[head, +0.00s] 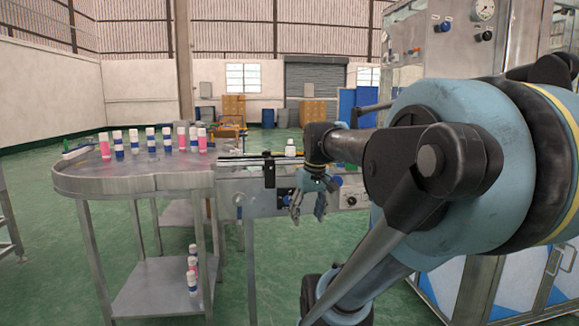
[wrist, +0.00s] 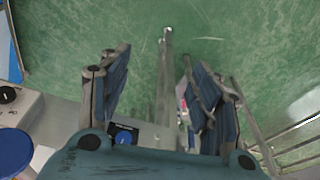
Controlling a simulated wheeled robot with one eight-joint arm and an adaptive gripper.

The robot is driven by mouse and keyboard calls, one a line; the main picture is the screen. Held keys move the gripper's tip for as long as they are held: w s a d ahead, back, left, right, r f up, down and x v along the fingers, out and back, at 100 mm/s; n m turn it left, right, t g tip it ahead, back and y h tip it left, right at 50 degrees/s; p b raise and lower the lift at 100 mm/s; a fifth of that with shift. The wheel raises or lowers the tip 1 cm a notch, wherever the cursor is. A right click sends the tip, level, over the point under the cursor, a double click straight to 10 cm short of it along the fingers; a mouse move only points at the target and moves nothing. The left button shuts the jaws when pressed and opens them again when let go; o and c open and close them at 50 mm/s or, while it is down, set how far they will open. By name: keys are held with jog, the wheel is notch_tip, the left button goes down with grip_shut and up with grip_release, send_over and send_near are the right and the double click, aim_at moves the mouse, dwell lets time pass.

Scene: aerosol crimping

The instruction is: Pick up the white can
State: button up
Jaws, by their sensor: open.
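A small white can (head: 291,149) stands upright on the conveyor (head: 240,163) in the head view, near the conveyor's right part. My gripper (head: 308,212) hangs in front of the conveyor's side panel, fingers down and apart. In the picture it is below and slightly right of the can, with nothing between its fingers. In the wrist view the two blue finger pads of my gripper (wrist: 163,92) are spread wide over the green floor. The white can does not show in the wrist view.
A round-ended steel table (head: 130,180) at left carries several white-topped cans with blue or pink bodies (head: 151,139). More cans (head: 192,272) stand on its lower shelf. A panelled machine (head: 430,30) stands at right. Green floor is open in front of the conveyor.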

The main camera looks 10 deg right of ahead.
jog(key=w+d+r+n+y, duration=0.1)
jog(key=w+d+r+n, duration=0.15)
jog(key=w+r, duration=1.55)
jog(key=n+t+y, duration=0.1)
jog(key=n, duration=0.3)
send_near(291, 143)
jog(key=x, duration=0.7)
jog(key=w+x, duration=0.1)
jog(key=x, duration=0.2)
jog(key=shift+w+f, duration=0.1)
jog(key=shift+f, duration=0.05)
jog(key=c, duration=1.1)
